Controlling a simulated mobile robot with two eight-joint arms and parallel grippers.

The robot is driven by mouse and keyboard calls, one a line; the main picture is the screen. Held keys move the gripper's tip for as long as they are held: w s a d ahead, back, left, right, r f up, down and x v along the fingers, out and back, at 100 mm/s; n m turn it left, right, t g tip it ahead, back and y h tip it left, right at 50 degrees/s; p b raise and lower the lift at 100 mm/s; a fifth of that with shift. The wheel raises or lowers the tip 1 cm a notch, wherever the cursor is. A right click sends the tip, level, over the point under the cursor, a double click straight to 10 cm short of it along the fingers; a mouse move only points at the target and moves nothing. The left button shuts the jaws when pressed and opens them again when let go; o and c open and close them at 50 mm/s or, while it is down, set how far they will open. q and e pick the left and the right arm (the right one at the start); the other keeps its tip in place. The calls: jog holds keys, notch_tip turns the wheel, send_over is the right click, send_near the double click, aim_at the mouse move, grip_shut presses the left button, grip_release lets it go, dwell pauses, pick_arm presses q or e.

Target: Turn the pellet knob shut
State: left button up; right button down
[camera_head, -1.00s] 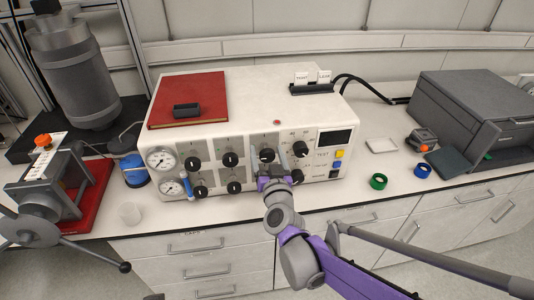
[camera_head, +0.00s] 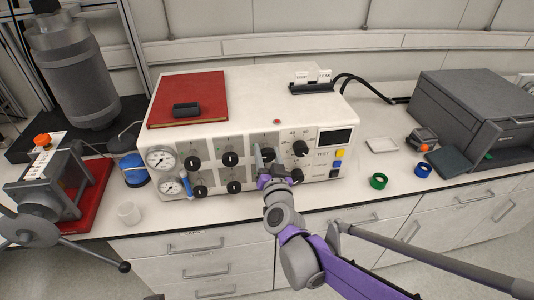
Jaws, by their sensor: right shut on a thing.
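The white control box (camera_head: 250,95) stands on the bench with two rows of black knobs on its front. My right gripper (camera_head: 267,162) is at the front panel, its fingers shut on a black knob (camera_head: 268,154), third from the left in the upper row. The fingers and wrist partly hide that knob and cover the place below it. The small panel labels are too small to read, so I cannot tell which knob is the pellet knob by its label. My left gripper is not in view.
Other knobs flank the gripper, such as the upper right one (camera_head: 300,148). Gauges (camera_head: 160,159) and a blue lever (camera_head: 185,186) are at the panel's left. A white cup (camera_head: 129,212) stands left.

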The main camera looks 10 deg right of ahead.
jog(key=m, duration=0.3)
jog(key=shift+m, duration=0.3)
jog(key=m, duration=0.4)
jog(key=shift+m, duration=0.3)
jog(key=m, duration=0.3)
jog(key=shift+m, duration=0.3)
jog(key=shift+f+m+p, duration=0.1)
jog(key=shift+m+p, duration=0.45)
jog(key=shift+m, duration=1.35)
jog(key=shift+c, duration=1.3)
grip_release()
